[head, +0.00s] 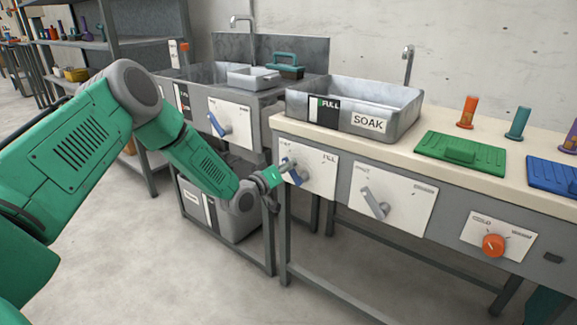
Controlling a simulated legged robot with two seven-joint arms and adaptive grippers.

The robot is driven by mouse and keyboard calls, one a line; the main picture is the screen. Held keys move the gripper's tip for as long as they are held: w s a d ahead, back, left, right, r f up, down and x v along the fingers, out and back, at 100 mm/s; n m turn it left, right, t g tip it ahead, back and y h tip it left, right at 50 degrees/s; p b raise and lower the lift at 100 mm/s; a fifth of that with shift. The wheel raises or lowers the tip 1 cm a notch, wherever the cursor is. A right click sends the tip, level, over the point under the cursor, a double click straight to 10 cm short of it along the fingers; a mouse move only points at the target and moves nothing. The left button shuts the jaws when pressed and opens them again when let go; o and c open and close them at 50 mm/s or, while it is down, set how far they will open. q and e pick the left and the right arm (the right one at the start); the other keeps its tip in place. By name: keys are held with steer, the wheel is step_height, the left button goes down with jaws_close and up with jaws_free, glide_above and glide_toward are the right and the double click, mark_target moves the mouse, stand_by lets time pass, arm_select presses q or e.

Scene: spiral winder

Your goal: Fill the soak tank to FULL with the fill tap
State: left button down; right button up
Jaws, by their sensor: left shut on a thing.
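The soak tank (400,122) is a grey metal basin on the cream counter, with a "SOAK" label and a black and white level strip (329,111) marked "FULL" at its top, with a little green there. A tap spout (407,62) stands behind it. Below it, a white dial plate marked "FILL" (318,172) carries a blue-grey lever (293,170). My left gripper (284,174) is at this lever and shut on it. The fingertips are small and partly hidden by the wrist. My right gripper is not in view.
Right of the fill plate are another lever dial (376,203) and an orange knob (493,245). A second sink (205,78) with its own lever stands left. Green (461,152) and blue (555,174) trays lie on the counter. The floor in front is clear.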

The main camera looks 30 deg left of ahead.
arm_select(q)
steer(key=m+p, duration=0.1)
steer(key=d+m+p, duration=0.1)
steer(key=m, duration=0.1)
steer(key=shift+s+r, duration=0.1)
steer(key=shift+r, duration=0.25)
steer(key=m, duration=0.1)
steer(key=d+m+p, duration=0.1)
steer(key=shift+d+r+m, duration=0.2)
steer(key=shift+m, duration=0.2)
steer(key=m+p, duration=0.1)
steer(key=d+m, duration=0.1)
steer(key=m, duration=0.1)
steer(key=shift+s+d+p, duration=0.15)
steer(key=shift+d+p, duration=0.15)
steer(key=shift+p, duration=0.05)
steer(key=shift+d+f+m+p, duration=0.2)
steer(key=shift+d+m, duration=0.1)
steer(key=shift+m, duration=0.45)
steer(key=shift+d+f+m+p, duration=0.15)
steer(key=shift+d+m, duration=0.15)
steer(key=shift+m, duration=0.45)
steer(key=shift+s+d, duration=0.1)
steer(key=c, duration=1.4)
jaws_free()
steer(key=shift+c, duration=0.2)
steer(key=shift+r, duration=0.1)
